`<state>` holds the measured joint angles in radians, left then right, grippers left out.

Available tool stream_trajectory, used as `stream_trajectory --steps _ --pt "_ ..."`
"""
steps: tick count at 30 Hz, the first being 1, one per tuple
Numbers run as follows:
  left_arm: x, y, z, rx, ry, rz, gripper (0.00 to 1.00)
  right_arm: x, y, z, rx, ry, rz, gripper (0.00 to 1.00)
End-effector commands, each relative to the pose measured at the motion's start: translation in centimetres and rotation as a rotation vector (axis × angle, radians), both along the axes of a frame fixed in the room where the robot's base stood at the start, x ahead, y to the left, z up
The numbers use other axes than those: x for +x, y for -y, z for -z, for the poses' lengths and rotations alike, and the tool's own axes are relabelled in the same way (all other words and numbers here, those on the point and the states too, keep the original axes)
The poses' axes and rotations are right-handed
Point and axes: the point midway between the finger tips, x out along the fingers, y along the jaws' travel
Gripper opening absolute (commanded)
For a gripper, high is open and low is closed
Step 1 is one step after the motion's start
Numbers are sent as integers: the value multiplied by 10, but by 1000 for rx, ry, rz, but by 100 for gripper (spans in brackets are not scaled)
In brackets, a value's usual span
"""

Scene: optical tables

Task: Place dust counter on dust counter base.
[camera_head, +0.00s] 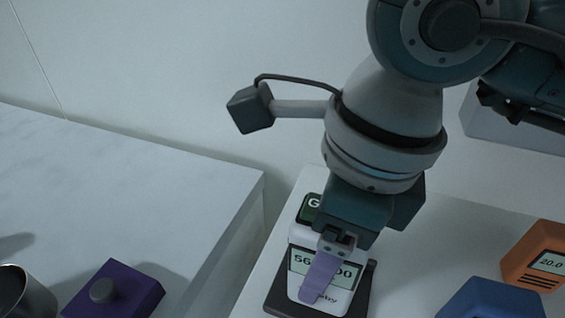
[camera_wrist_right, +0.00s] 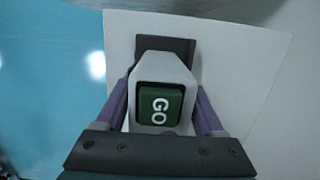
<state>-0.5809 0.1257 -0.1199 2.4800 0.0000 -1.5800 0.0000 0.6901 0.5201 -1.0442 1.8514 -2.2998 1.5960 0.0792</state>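The dust counter (camera_head: 299,262) is a white device with a screen and a green "GO" panel on top. It also shows in the right wrist view (camera_wrist_right: 160,68). My right gripper (camera_head: 320,276) comes from above, with its purple fingers along both sides of the counter. The fingers appear shut on it in the right wrist view (camera_wrist_right: 163,88). The dark, flat dust counter base (camera_head: 361,292) lies beneath, mostly covered by the counter; it also shows in the right wrist view (camera_wrist_right: 184,47). I cannot tell whether the counter touches the base. My left gripper is out of view.
An orange device (camera_head: 528,274) and a blue device (camera_head: 488,302) stand to the right on the same white table (camera_head: 420,250). On the separate left table (camera_head: 120,190) are a purple box with a grey knob (camera_head: 130,287) and a metal cylinder (camera_head: 32,298). A gap separates the tables.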

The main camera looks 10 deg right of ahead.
Motion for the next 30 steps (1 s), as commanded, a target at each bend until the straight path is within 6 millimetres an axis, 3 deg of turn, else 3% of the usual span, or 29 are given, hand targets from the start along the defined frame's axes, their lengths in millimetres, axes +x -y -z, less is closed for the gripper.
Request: stream_trajectory --steps 5,16,30 --pt "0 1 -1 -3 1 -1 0 0 0 0 -1 -1 0 92" --pt "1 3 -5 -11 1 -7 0 0 1 -8 0 1 0 92" --pt "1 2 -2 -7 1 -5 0 -7 13 -103 0 5 0 92"
